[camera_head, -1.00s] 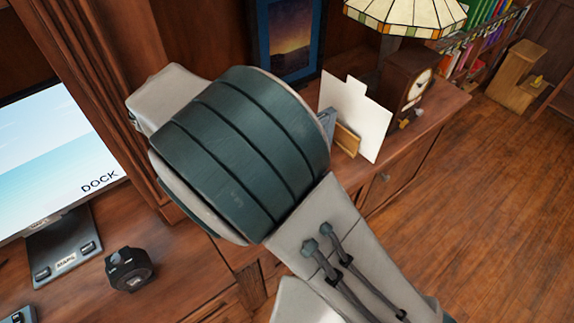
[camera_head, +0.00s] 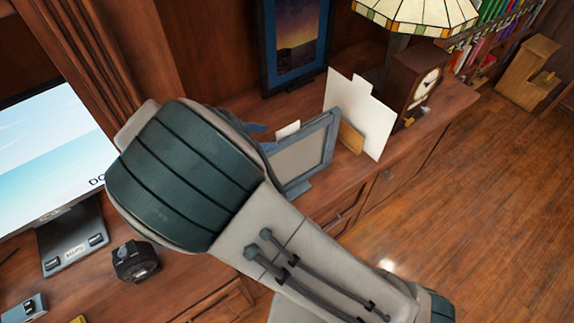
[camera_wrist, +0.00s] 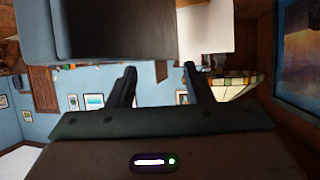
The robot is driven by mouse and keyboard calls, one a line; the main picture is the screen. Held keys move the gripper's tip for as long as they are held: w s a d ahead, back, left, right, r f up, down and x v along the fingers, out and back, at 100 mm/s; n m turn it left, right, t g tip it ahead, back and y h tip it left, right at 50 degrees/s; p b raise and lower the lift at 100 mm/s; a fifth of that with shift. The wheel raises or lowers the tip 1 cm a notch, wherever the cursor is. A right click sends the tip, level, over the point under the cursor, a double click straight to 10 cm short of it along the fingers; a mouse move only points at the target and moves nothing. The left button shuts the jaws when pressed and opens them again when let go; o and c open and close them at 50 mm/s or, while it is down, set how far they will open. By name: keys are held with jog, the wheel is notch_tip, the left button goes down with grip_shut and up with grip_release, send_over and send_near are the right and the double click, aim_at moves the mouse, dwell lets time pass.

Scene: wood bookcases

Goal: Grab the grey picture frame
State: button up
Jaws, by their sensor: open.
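The grey picture frame (camera_head: 327,153) stands on the wooden cabinet top in the head view, just right of my arm, which hides its left part. In the wrist view a large blue-grey edge with a dark panel (camera_wrist: 35,32) fills the upper left, close to the camera; it looks like the same frame. My gripper (camera_wrist: 160,75) shows in the wrist view with its two dark fingers apart and nothing visible between them. The fingertips point toward the lower edge of that panel; contact cannot be told. In the head view my arm hides most of the gripper.
A white card (camera_head: 372,125) stands just behind the frame, with a mantel clock (camera_head: 420,85) and a stained-glass lamp (camera_head: 415,15) beyond. A dark-framed picture (camera_head: 296,45) leans at the back. A monitor (camera_head: 55,150) and small black device (camera_head: 134,262) are left. Open floor lies right.

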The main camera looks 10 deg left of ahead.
aim_at(283, 137)
jog(key=p+x, duration=0.2)
jog(key=x, duration=0.3)
jog(key=shift+w, duration=0.1)
grip_shut()
dwell(1.2)
jog(key=shift+d, duration=0.1)
